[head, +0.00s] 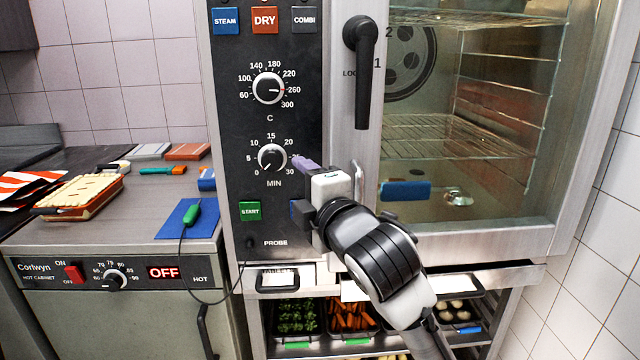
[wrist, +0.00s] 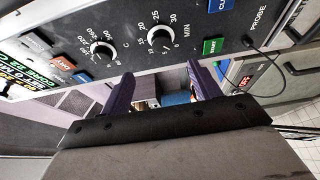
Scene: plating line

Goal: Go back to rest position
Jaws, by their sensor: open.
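My gripper (head: 300,186) is open and empty, in front of the oven's control panel (head: 228,130). Its two purple-blue fingers stand apart, just right of the MIN knob (head: 271,157) and START button (head: 250,211). In the wrist view my gripper (wrist: 162,86) has nothing between its fingers, and the MIN knob (wrist: 161,40) shows beyond them. I cannot tell from these views whether a finger touches the panel. My arm reaches in from the lower right and hides part of the lower door.
The oven door (head: 345,160) looks closed, its black handle (head: 362,70) hanging down. Below are pans of broccoli (head: 297,316) and carrots (head: 352,316). Left, the hot cabinet (head: 150,275) reads OFF; a corded green probe (head: 194,211) lies on a blue mat (head: 172,222) there.

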